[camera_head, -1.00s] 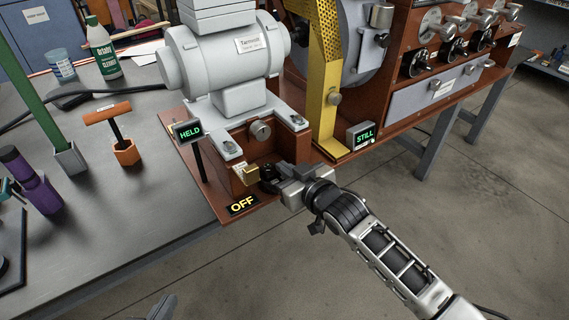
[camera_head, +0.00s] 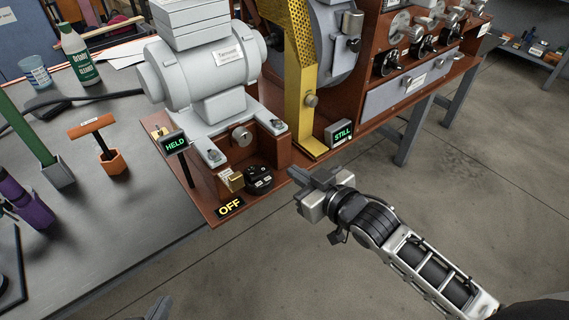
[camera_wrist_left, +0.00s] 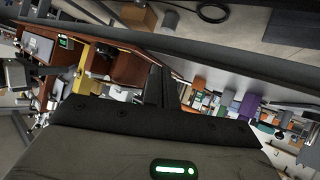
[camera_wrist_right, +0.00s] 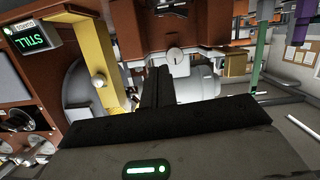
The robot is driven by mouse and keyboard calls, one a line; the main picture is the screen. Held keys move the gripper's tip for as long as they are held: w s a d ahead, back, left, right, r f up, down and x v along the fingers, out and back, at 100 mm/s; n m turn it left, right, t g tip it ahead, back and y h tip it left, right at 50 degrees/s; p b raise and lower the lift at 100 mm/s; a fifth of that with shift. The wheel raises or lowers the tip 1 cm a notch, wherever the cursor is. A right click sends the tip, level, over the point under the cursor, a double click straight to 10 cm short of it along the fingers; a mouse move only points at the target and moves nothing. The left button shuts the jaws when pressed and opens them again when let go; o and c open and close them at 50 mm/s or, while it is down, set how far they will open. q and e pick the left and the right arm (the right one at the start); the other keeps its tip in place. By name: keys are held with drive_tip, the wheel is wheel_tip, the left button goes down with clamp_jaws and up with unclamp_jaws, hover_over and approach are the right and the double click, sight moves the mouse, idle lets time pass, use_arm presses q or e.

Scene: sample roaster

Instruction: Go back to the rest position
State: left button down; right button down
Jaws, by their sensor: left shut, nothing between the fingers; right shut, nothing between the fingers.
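My right gripper (camera_head: 300,178) is shut and empty. It hangs over the floor just right of the red-brown machine base (camera_head: 205,205), apart from the black knob (camera_head: 258,180). Its closed dark fingers show in the right wrist view (camera_wrist_right: 158,88), with the machine beyond. My left gripper (camera_head: 160,308) shows only as a grey tip at the bottom edge of the head view. In the left wrist view its fingers (camera_wrist_left: 155,88) are together with nothing between them. The knob stands beside a small brass part and an "OFF" sign (camera_head: 230,207).
The grey motor (camera_head: 205,70), "HELD" display (camera_head: 175,145), "STILL" display (camera_head: 339,134) and yellow guard (camera_head: 305,100) stand close to my right gripper. An orange-handled tool (camera_head: 110,160) and purple object (camera_head: 30,210) are on the grey bench (camera_head: 110,230). Open floor lies to the right.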

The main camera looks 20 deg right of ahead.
drive_tip(key=shift+s+d+r, duration=0.1)
drive_tip(key=shift+s+d, duration=0.05)
drive_tip(key=shift+s, duration=0.25)
